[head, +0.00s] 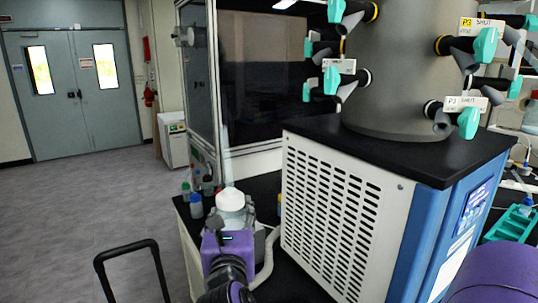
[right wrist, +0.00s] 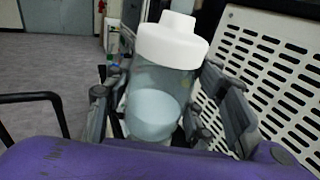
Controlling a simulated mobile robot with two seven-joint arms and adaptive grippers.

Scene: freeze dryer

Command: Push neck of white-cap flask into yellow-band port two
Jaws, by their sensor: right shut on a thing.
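The white-cap flask (head: 231,201) is upright at lower centre in the head view, with its white top above my right gripper (head: 228,228). In the right wrist view the flask (right wrist: 163,92) has a wide white cap with a narrower neck, a clear body and pale contents. My right gripper (right wrist: 167,118) is shut on its body, one finger on each side. The ports sit around the grey drum (head: 392,75), well up and right of the flask. Yellow bands show on an upper port (head: 375,11) and a right-hand port (head: 438,45); I cannot read which is port two. My left gripper is out of view.
The freeze dryer's vented white cabinet (head: 340,215) with a black top stands right beside the flask. Teal valve handles (head: 331,81) stick out around the drum. Small bottles (head: 196,204) stand behind the flask. Open floor (head: 90,205) lies to the left.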

